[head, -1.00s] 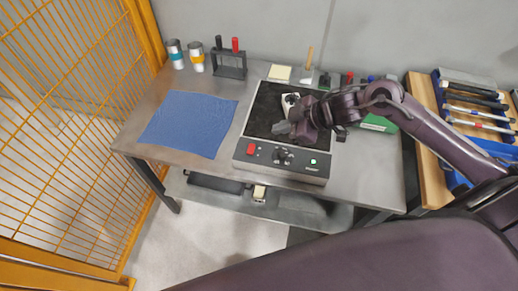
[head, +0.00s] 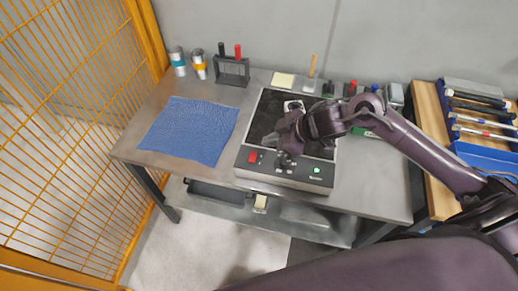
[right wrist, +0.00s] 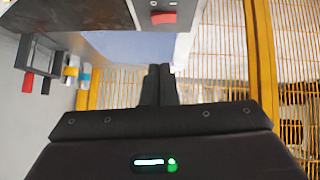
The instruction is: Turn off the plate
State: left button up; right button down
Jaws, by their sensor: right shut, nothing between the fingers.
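The hot plate (head: 268,108) stands on the bench, with a black top and a grey front panel. Its red switch (head: 253,157) is at the panel's left, and it also shows at the top of the right wrist view (right wrist: 163,17). A dark knob (head: 286,160) is mid-panel, partly covered by my gripper. My left gripper is not in view.
A white object (head: 293,105) lies on the plate top, partly hidden. A blue cloth (head: 188,130) lies left. Two cups (head: 199,66) and a small rack (head: 232,70) stand at the back. An orange mesh fence (head: 70,110) is left; a wooden tool tray (head: 430,120) is right.

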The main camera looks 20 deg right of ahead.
aim_at(249, 159)
jog(key=x, duration=0.5)
jog(key=shift+w+a+f, duration=0.1)
jog(key=shift+f, duration=0.15)
notch_tip(249, 159, down, 2)
jog(key=shift+f+p, duration=0.15)
jog(key=shift+p, duration=0.25)
jog(key=shift+w+f, duration=0.1)
jog(key=shift+f, duration=0.5)
jog(key=shift+d+f, duration=0.25)
jog(key=shift+s+a+p, duration=0.45)
jog(key=shift+s+p, duration=0.2)
jog(key=shift+s, duration=0.1)
jog(key=shift+r, duration=0.1)
